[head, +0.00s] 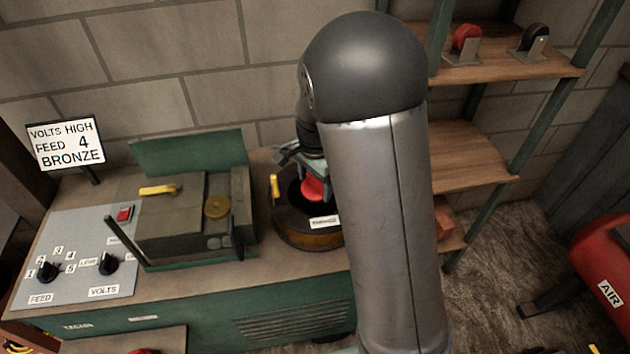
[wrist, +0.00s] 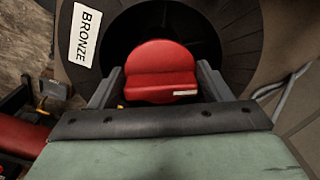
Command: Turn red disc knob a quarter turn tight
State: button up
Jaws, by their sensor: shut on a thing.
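The red disc knob (wrist: 160,62) sits in the dark round opening of a drum-like housing (wrist: 242,35) labelled BRONZE. In the wrist view my gripper (wrist: 160,88) has one finger on each side of the red knob, shut on it. In the head view a part of the red knob (head: 313,190) shows below my gripper (head: 308,172), at the housing (head: 298,237) on the bench. My own arm hides the right side of the housing and much of the gripper.
A machine with a brass knob (head: 216,207) stands left of the housing. A control panel (head: 75,250) with FEED and VOLTS dials and a sign (head: 66,143) are farther left. A red air tank (head: 605,260) is far right.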

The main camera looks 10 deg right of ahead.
dwell(0.3)
jog(key=m+p, duration=0.2)
jog(key=m, duration=0.1)
jog(key=shift+f+m, duration=0.1)
jog(key=shift+m, duration=0.3)
jog(key=shift+f+m+p, duration=0.1)
jog(key=shift+m+p, duration=0.3)
jog(key=shift+m, duration=0.1)
